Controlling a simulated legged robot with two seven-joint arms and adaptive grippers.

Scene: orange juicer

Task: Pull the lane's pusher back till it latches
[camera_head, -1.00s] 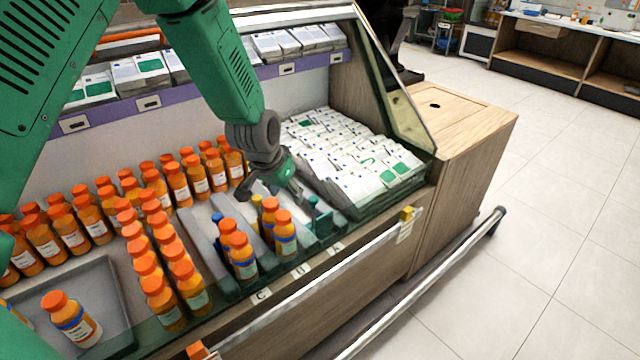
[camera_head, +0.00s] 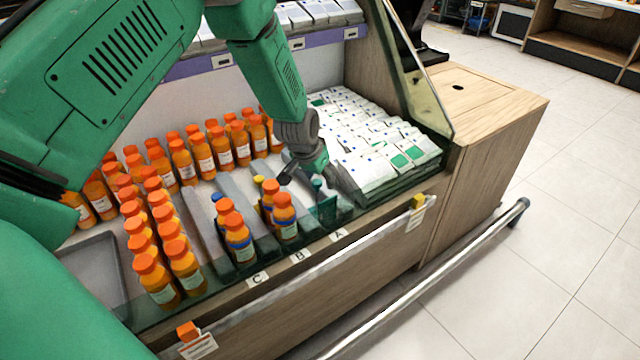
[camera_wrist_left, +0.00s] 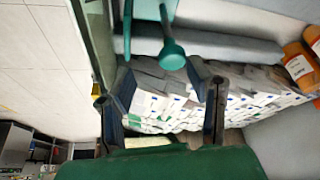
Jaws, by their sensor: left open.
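The lane's pusher (camera_head: 326,207) is a green plate with a round green knob, near the front of lane A. In the left wrist view the green knob (camera_wrist_left: 172,55) stands on its stem just ahead of my fingers. My left gripper (camera_head: 303,176) is above lane A, beside the knob. Its two fingers are spread apart and empty in the left wrist view (camera_wrist_left: 160,75), with the knob roughly ahead of the gap between them. I cannot tell whether a finger touches the knob. My right gripper is out of view.
Orange-capped bottles (camera_head: 238,240) stand in the neighbouring lanes, close left of lane A. White packs (camera_head: 385,150) lie to its right. A clear glass side panel (camera_head: 420,90) and a front rail with tags (camera_head: 417,203) bound the case.

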